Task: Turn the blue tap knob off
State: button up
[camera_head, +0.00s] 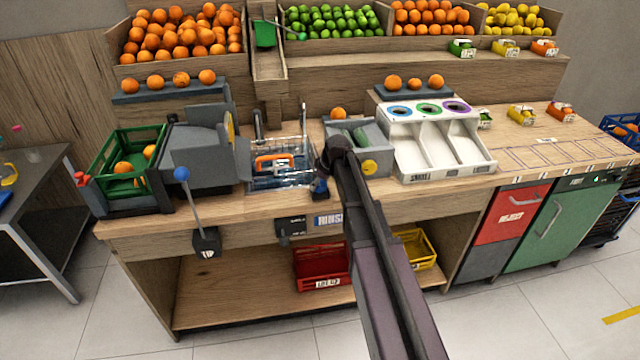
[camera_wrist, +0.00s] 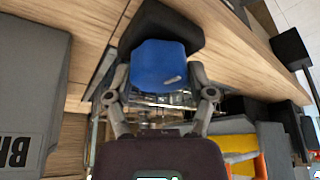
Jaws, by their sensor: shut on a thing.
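The blue tap knob (camera_wrist: 158,65) fills the middle of the wrist view, with a black part (camera_wrist: 165,25) just beyond it. My gripper (camera_wrist: 160,88) has one finger on each side of the knob and is shut on it. In the head view a small patch of the blue knob (camera_head: 320,187) shows at the counter's front edge, below the end of my arm. My gripper is mostly hidden there behind my arm and wrist. How far the knob is turned cannot be told.
A clear basin (camera_head: 283,180) with an orange-handled item stands left of my wrist. A grey juicer (camera_head: 200,150) and a blue-ball lever (camera_head: 181,174) are further left. A white sorting tray (camera_head: 430,140) is close on the right. A red crate (camera_head: 320,268) sits on the lower shelf.

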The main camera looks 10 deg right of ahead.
jog(key=m+h, duration=0.1)
jog(key=m, duration=0.2)
jog(key=shift+s+m+t, duration=0.1)
jog(key=shift+m+t, duration=0.2)
jog(key=shift+m, duration=0.1)
jog(key=m+h, duration=0.2)
jog(key=m, duration=0.2)
jog(key=m+h, duration=0.1)
jog(key=m, duration=0.3)
jog(key=shift+m+h, duration=0.3)
jog(key=shift+h, duration=0.1)
jog(key=shift+m+g+h, duration=0.5)
jog(key=shift+m+h, duration=0.1)
jog(key=shift+m, duration=1.4)
jog(key=o, duration=1.1)
